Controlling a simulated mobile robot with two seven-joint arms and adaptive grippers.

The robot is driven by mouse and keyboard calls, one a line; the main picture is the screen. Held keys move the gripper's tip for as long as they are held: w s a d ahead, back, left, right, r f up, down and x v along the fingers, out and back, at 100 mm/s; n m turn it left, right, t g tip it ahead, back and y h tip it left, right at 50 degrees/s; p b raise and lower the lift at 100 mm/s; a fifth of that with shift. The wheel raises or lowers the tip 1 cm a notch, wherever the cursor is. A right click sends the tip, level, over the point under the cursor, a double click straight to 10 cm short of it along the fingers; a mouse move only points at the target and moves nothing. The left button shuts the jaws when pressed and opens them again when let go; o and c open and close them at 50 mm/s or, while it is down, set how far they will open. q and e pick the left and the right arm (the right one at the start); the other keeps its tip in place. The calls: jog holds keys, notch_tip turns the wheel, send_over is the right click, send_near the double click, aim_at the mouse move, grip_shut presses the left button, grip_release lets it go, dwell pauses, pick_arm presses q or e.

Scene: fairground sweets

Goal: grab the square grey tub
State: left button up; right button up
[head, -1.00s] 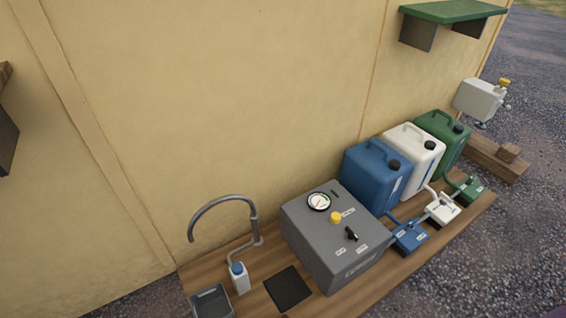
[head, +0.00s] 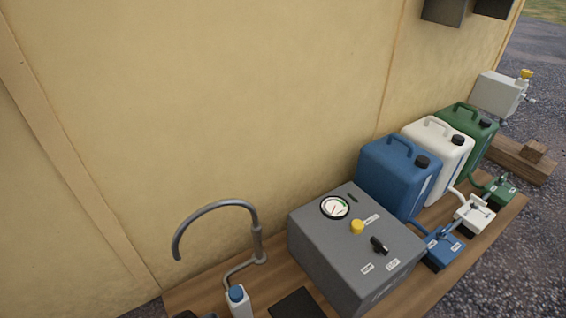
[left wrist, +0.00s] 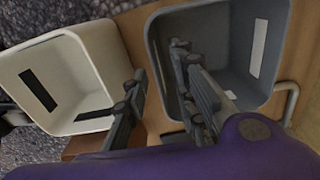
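The square grey tub (left wrist: 265,78) is in the upper right of the left wrist view, its open top facing the camera, with a pale label on an inside wall. My left gripper (left wrist: 158,66) is open across the tub's near left wall. One finger reaches inside the tub and the other is outside it, in the gap toward a white tub. I cannot tell whether either finger touches the wall. In the head view only a dark sliver at the bottom edge may be the grey tub. My right gripper is in neither view.
A square white tub (left wrist: 66,82) stands close left of the grey one. In the head view, a curved tap (head: 256,240), a small blue-capped bottle (head: 238,301) and a grey box with a gauge (head: 350,250) stand on the wooden counter (head: 195,290). Blue, white and green canisters (head: 395,175) stand behind.

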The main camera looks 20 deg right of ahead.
pick_arm(q)
notch_tip(320, 180, down, 5)
jog(key=b, duration=0.3)
jog(key=shift+s+a+r, duration=0.1)
jog(key=shift+a+r, duration=0.05)
jog(key=shift+f, duration=0.25)
jog(key=shift+r, duration=0.1)
grip_shut()
